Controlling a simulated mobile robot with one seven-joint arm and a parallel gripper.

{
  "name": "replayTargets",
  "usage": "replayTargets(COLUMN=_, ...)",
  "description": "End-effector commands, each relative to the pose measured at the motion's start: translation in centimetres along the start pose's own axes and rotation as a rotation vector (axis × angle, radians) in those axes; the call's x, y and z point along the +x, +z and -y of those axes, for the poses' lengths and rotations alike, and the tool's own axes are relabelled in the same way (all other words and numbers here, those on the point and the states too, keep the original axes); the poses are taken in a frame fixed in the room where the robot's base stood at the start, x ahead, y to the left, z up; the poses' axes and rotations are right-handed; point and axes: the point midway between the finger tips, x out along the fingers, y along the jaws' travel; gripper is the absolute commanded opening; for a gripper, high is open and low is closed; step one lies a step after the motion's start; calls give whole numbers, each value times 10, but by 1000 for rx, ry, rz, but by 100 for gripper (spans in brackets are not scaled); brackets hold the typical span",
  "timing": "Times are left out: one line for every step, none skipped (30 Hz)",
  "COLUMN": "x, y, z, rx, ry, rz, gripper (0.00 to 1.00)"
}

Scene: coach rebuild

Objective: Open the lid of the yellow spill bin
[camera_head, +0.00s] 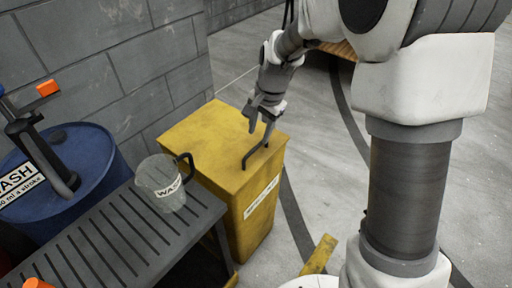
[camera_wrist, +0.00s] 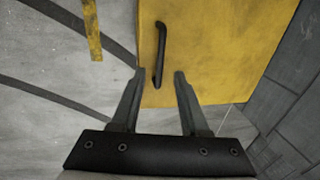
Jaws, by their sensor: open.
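The yellow spill bin (camera_head: 246,210) stands on the floor in the middle of the head view, with a white label on its front. Its flat yellow lid (camera_head: 200,138) lies closed on top. A dark bar handle (camera_head: 258,154) stands on the lid near its right edge. In the wrist view the lid (camera_wrist: 215,50) fills the upper right and the handle (camera_wrist: 161,45) runs up and down. My gripper (camera_head: 259,119) is open and empty above the lid, close to the handle. In the wrist view the near end of the handle appears between my fingertips (camera_wrist: 160,75); contact cannot be told.
A grey block wall (camera_head: 110,60) rises behind.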

Motion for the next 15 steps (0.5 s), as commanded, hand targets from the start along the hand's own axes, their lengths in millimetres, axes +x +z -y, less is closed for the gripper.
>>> replayTargets(x=16, y=0, z=-1, rx=0, ry=2, rz=2, gripper=45)
replayTargets(x=22, y=0, z=-1, rx=-1, ry=2, rz=2, gripper=45)
replayTargets(x=28, y=0, z=-1, rx=-1, ry=2, rz=2, gripper=45)
replayTargets(x=33, y=0, z=-1, rx=-1, ry=2, rz=1, gripper=45)
replayTargets(x=38, y=1, z=-1, rx=-1, ry=2, rz=2, gripper=45)
replayTargets(x=43, y=0, z=-1, rx=-1, ry=1, rz=1, gripper=45)
replayTargets(x=46, y=0, z=0, rx=-1, ry=1, rz=1, gripper=45)
replayTargets(x=50, y=0, z=0, rx=-1, ry=0, rz=1, gripper=45)
replayTargets(x=53, y=0, z=0, rx=-1, ry=0, rz=1, gripper=45)
replayTargets(x=55, y=0, z=0, rx=-1, ry=0, rz=1, gripper=45)
replayTargets(x=57, y=0, z=0, rx=-1, ry=0, rz=1, gripper=45)
replayTargets(x=58, y=0, z=0, rx=-1, ry=0, rz=0, gripper=45)
replayTargets(x=59, y=0, z=0, rx=-1, ry=0, rz=0, gripper=45)
replayTargets(x=59, y=0, z=0, rx=-1, ry=-1, rz=0, gripper=45)
replayTargets(x=60, y=0, z=0, rx=-1, ry=-1, rz=0, gripper=45)
